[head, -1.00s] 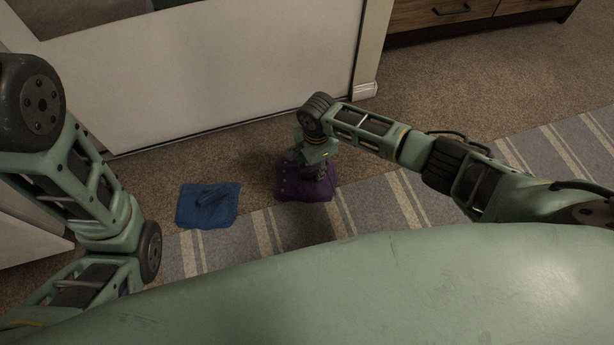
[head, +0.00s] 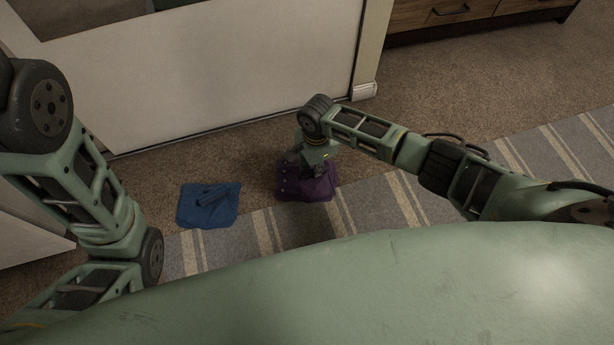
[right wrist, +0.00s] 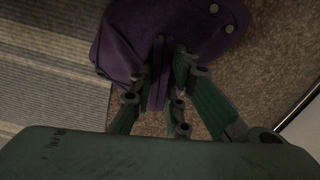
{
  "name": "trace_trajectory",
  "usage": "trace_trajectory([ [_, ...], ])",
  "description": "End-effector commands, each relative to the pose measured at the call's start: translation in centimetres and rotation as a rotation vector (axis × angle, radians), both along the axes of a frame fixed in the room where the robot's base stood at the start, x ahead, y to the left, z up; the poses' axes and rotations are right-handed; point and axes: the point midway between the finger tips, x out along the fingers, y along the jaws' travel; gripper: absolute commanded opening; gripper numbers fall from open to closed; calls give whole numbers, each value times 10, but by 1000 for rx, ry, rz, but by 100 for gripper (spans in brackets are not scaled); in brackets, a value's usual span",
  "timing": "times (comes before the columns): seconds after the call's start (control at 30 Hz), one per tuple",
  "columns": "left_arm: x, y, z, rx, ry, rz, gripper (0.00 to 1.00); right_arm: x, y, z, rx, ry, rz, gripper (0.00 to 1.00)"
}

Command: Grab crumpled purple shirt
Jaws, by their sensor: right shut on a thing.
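The crumpled purple shirt (head: 304,186) lies on the floor at the edge of the striped rug, below my right gripper (head: 312,170). It also shows in the right wrist view (right wrist: 130,50), with light buttons along one side. There my right gripper (right wrist: 160,90) is shut on a raised fold of the shirt, with fabric pinched between its fingers. Part of the shirt is hidden behind the gripper in the head view. My left arm is at the left of the head view, but its gripper is out of sight.
A blue folded cloth (head: 208,206) lies on the floor left of the shirt. A striped rug (head: 385,205) runs across the carpet. A white panel (head: 220,75) stands behind, and a wooden drawer unit (head: 440,12) is at the back right. Carpet at the right is clear.

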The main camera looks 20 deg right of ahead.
Motion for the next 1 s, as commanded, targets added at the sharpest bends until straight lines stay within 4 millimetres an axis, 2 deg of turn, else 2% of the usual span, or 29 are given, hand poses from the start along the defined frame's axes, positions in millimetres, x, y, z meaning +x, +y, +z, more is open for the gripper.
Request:
trace_trajectory([
  [0.1,-1,0,0,0,-2,1,37,0,0,0,0,0,0,0],
  [0.67,-2,0,0,0,-4,1,37,0,0,1,0,-1,0,0],
  [0.93,-2,-1,-6,4,-2,3,37,1,0,4,-1,-2,2,0],
  [1.0,-7,1,7,-1,-20,1,37,0,1,15,1,-1,1,0],
])
